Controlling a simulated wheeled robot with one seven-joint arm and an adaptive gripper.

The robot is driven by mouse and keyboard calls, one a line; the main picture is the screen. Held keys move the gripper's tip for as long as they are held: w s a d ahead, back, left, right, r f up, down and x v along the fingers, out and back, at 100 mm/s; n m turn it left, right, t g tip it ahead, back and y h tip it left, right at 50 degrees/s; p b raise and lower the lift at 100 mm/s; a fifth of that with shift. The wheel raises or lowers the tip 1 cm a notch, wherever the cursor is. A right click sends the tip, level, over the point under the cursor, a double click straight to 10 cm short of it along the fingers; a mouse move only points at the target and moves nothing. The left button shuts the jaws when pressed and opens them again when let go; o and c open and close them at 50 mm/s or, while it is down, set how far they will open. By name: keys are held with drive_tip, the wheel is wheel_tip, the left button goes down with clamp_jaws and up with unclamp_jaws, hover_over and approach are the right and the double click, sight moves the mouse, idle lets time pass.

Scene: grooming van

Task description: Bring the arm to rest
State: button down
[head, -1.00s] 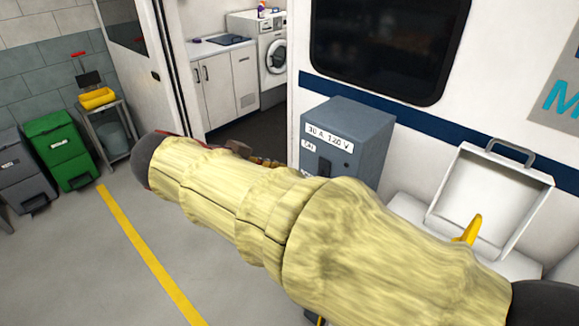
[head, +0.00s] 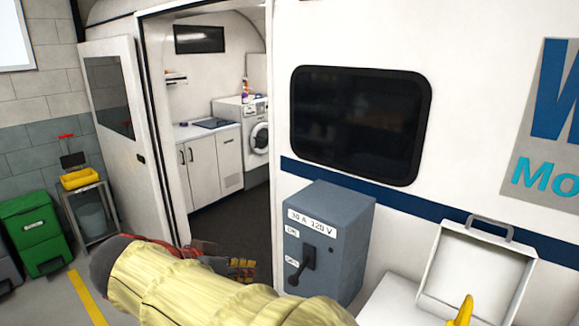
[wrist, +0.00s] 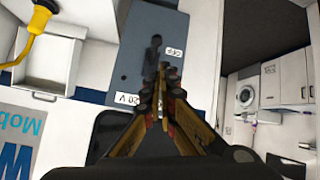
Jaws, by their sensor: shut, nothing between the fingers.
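My arm, in a pale yellow sleeve, crosses the bottom of the head view. My gripper (head: 243,268) shows past its cuff, partly hidden, left of the grey power box (head: 346,235). In the wrist view my gripper (wrist: 161,72) has its fingers together and empty, in front of the same box (wrist: 130,60). The box's black lever (head: 300,268) points down, near the lower label. The lever also shows in the wrist view (wrist: 152,50), just beyond the fingertips; I cannot tell the gap, but the head view shows the gripper apart from it.
An open white case (head: 470,270) with a yellow plug (head: 464,311) is right of the box. The van doorway behind shows a washing machine (head: 242,130) and cabinets. A green bin (head: 33,232) and a cart (head: 88,210) stand left. Grey floor lies between.

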drive_tip(key=s+d+f+n+g+y, duration=0.35)
drive_tip(key=s+d+f+n, duration=0.25)
drive_tip(key=s+f+n, duration=0.4)
drive_tip(key=s+d+m+y, duration=0.1)
drive_tip(key=s+d+m, duration=0.2)
drive_tip(key=d, duration=0.8)
drive_tip(key=s+d+m+y, duration=0.1)
drive_tip(key=s+d+m, duration=0.2)
drive_tip(key=s+d, duration=0.3)
drive_tip(key=d, duration=0.5)
drive_tip(key=shift+d+r+t, duration=0.35)
drive_tip(key=shift+d, duration=0.05)
